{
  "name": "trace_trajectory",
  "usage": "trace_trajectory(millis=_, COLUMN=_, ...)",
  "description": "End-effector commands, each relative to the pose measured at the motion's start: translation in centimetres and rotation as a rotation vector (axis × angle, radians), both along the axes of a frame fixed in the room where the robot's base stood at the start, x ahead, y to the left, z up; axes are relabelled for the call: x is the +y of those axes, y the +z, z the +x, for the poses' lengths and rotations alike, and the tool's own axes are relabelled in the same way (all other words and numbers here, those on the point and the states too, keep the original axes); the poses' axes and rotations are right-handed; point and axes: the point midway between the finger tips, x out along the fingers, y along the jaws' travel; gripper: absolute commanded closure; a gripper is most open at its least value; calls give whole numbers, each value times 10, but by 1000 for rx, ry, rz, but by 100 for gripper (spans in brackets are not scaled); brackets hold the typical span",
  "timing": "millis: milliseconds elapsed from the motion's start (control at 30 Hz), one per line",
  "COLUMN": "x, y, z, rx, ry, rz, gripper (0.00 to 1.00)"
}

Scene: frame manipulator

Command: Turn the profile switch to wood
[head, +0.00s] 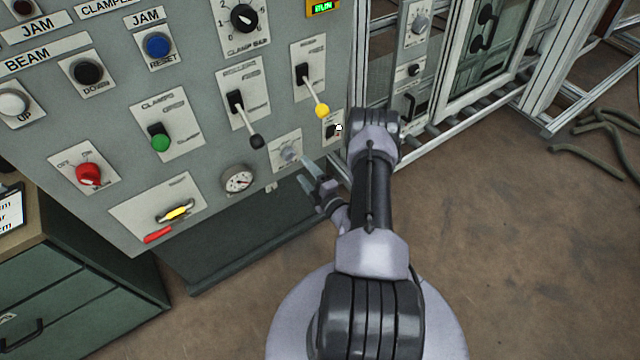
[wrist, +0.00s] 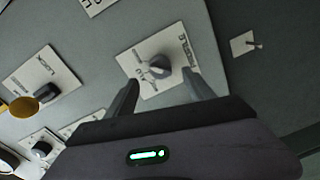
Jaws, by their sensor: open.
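The profile switch (wrist: 160,66) is a dark grey knob on a white plate marked PROFILE in the wrist view. It lies between and just beyond my two fingertips. In the head view I take it to be the pale plate with a grey knob (head: 289,152), low on the panel. My gripper (head: 308,176) is open and empty, just below and right of that plate. Its fingers also show in the wrist view (wrist: 160,90), on either side of the lower plate. I see no clear contact with the knob.
A yellow-tipped lever (head: 322,110) and a small black switch (head: 333,130) are close, up and right. A round gauge (head: 238,180) is to the left. A black-tipped lever (head: 256,141) hangs nearby. A small hook (wrist: 255,45) sticks out right of the plate in the wrist view.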

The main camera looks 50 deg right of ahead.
Motion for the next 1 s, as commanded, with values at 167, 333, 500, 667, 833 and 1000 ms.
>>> trace_trajectory(millis=167, x=12, y=7, z=-57, rx=1, ry=-8, rz=6, gripper=38)
trace_trajectory(millis=333, x=20, y=6, z=-91, rx=0, ry=-5, rz=3, gripper=38)
trace_trajectory(millis=500, x=24, y=5, z=-102, rx=-1, ry=-2, rz=1, gripper=38)
trace_trajectory(millis=667, x=25, y=5, z=-102, rx=-1, ry=0, rz=0, gripper=38)
trace_trajectory(millis=833, x=24, y=5, z=-102, rx=-1, ry=0, rz=0, gripper=38)
trace_trajectory(millis=1000, x=24, y=5, z=-102, rx=-1, ry=-1, rz=1, gripper=38)
